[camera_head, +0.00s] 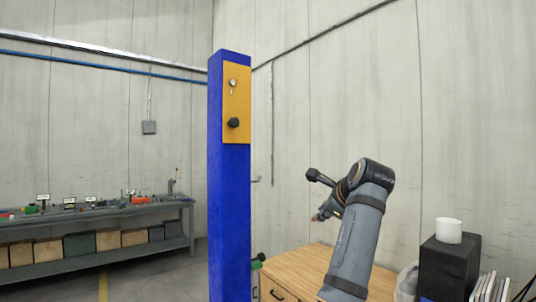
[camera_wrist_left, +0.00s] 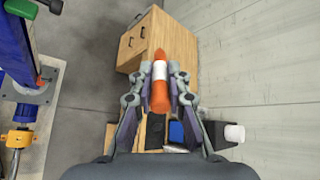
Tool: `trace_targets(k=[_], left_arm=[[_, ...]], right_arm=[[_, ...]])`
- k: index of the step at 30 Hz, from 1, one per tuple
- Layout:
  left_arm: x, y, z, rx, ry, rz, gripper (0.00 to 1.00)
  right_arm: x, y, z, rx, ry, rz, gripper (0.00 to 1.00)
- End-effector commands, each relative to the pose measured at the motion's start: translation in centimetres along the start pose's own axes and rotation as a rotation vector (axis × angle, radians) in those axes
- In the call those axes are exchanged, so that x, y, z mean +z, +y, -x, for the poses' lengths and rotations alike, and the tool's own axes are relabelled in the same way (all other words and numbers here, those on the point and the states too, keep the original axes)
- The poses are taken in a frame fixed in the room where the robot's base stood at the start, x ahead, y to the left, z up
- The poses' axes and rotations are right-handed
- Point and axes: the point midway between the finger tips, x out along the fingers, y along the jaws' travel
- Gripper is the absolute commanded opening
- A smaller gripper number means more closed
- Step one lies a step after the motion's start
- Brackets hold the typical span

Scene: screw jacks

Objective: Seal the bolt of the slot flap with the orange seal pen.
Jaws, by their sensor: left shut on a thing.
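The orange seal pen (camera_wrist_left: 160,95), with a white band, is between the fingers of my left gripper (camera_wrist_left: 160,80) in the left wrist view. The gripper is shut on it, with the pen pointing away from the wrist. In the head view my left gripper (camera_head: 324,212) is right of the blue post, apart from it; only a small reddish tip of the pen shows there. A yellow plate (camera_head: 238,104) on the blue post carries a small silver round part (camera_head: 233,84) and a black knob (camera_head: 233,123). I cannot tell which part is the slot flap or its bolt. My right gripper is not in view.
A wooden cabinet (camera_head: 310,262) stands below my left arm. A black box (camera_head: 450,265) with a white roll (camera_head: 448,230) is at the right. A long workbench (camera_head: 95,215) with small items lines the left wall. Air beside the blue post (camera_head: 229,210) is free.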

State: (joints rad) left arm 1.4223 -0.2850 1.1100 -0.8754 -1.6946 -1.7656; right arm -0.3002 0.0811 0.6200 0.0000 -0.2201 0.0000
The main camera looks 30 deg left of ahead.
Motion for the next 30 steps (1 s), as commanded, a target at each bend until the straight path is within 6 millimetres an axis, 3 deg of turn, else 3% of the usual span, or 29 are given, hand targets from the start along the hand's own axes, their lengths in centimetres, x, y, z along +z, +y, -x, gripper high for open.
trace_targets(k=[3,7,12,16,21,30], left_arm=[[5.6,-2.9,5.8,-0.081,-0.106,0.023,0.0],[11.6,-4.7,12.4,-0.145,-0.229,0.045,0.0],[18.9,-5.0,21.3,-0.193,-0.388,0.068,0.0],[23.0,-4.0,26.8,-0.207,-0.482,0.078,0.0],[25.9,-2.9,30.7,-0.209,-0.55,0.081,0.0],[26.9,-2.9,31.3,-0.208,-0.564,0.08,0.0]], right_arm=[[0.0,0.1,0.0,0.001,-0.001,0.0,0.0],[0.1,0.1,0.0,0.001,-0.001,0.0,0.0],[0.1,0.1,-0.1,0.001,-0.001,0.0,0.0],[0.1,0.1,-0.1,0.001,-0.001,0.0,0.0],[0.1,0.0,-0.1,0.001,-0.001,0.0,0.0],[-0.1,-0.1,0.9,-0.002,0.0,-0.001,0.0]])
